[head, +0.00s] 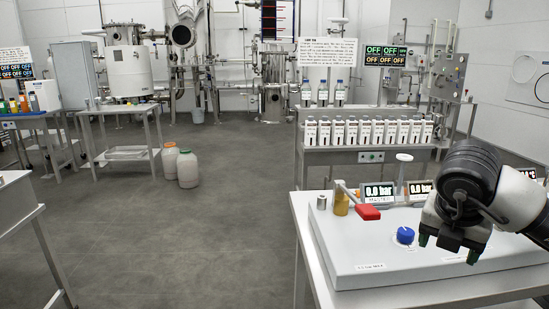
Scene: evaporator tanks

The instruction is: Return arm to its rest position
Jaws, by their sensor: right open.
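My right arm comes in from the right edge of the head view. Its gripper (449,246) hangs fingers down above the right part of a light grey panel box (350,252). The two dark green fingertips are apart, with nothing seen between them. A blue knob (405,235) stands on the panel, left of the gripper and apart from it. A red handle (368,212) and a brass-coloured fitting (341,204) sit further back on the panel. The arm hides part of the panel's right side. My left gripper is not in view.
Gauges reading 0.0 bar (379,194) stand at the panel's back. A white table (302,215) carries the panel. Behind it is a bench with a row of white bottles (365,131). Two jugs (188,168) stand on the grey floor (190,235), which is otherwise clear at centre left.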

